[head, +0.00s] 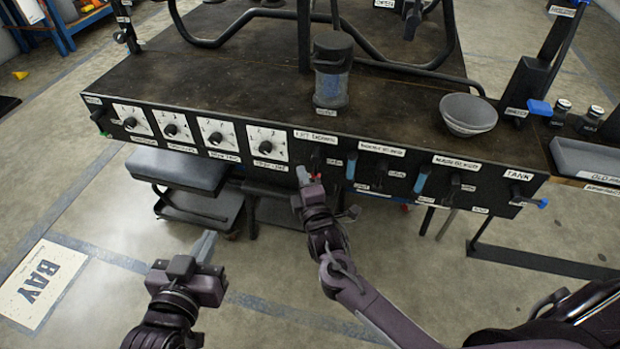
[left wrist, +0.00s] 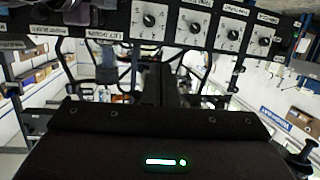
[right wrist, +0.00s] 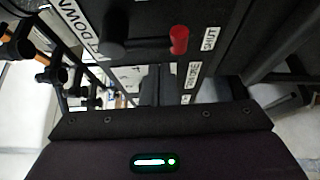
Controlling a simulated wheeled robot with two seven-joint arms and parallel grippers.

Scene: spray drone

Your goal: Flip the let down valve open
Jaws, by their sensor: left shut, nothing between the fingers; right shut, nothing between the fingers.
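The let down valve (head: 316,157) is on the front panel under a white label (head: 316,137) that starts with LET. In the right wrist view it is a black hub (right wrist: 115,42) with a lever ending in a red tip (right wrist: 179,40). The red tip lies beside a label that seems to read SHUT (right wrist: 211,38); another small label (right wrist: 192,75) sits to one side. My right gripper (head: 303,173) is shut and empty, close to the valve's lower end; contact cannot be told. My left gripper (head: 205,244) is shut and empty, low in front of the bench.
Several dials (head: 215,135) line the panel's left half. Other valves with blue handles (head: 421,181) are to the right, near the TANK label (head: 517,174). A grey bowl (head: 468,114) and a clear canister (head: 331,75) stand on the bench. A dark stool (head: 180,168) is below the panel.

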